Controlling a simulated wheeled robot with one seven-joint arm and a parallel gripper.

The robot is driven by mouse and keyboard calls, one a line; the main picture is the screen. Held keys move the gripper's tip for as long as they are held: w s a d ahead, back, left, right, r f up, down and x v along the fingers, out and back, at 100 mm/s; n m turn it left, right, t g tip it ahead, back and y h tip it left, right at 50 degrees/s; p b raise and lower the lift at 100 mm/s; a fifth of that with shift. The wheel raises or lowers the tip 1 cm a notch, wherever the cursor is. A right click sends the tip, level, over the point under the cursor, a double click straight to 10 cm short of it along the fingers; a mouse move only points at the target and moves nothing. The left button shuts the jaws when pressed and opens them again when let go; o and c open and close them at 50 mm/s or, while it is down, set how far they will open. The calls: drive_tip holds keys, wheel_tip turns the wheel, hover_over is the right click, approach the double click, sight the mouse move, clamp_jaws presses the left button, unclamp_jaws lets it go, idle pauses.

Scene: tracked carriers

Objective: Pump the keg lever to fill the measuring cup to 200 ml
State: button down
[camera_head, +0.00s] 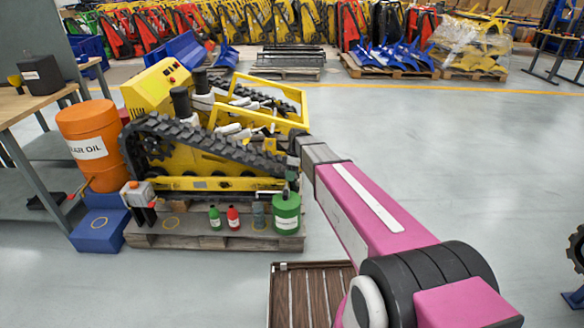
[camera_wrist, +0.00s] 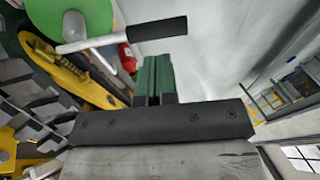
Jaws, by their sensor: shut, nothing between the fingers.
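A green keg (camera_head: 286,214) with a white label stands at the pallet's front right. In the wrist view its round green top (camera_wrist: 97,12) carries a white post and a pale lever (camera_wrist: 95,42) with a black grip (camera_wrist: 157,28). My gripper (camera_wrist: 155,62) is shut and empty, its green fingertips beside the grip in that view; I cannot tell whether they touch it. In the head view my gripper (camera_head: 291,178) is just above the keg. A small grey-blue container (camera_head: 258,215) left of the keg may be the measuring cup; no markings or fill level are readable.
Green (camera_head: 214,217) and red (camera_head: 233,218) bottles stand on the wooden pallet (camera_head: 190,240). The yellow tracked carrier (camera_head: 205,160) is close behind. An orange gear oil drum (camera_head: 90,130) stands at left.

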sight(287, 194)
drive_tip(key=shift+x, duration=2.75)
drive_tip(key=shift+s+f+t, duration=0.5)
drive_tip(key=shift+f, duration=0.1)
wheel_tip(287, 194, down, 8)
drive_tip(key=s+t, duration=0.1)
drive_tip(key=t, duration=0.2)
drive_tip(key=shift+s, duration=0.3)
drive_tip(key=shift+f, duration=0.2)
drive_tip(key=s+v, duration=0.2)
drive_tip(key=v, duration=1.2)
drive_tip(key=shift+s+a+r, duration=0.2)
drive_tip(key=shift+s+r, duration=0.1)
drive_tip(key=shift+r, duration=0.05)
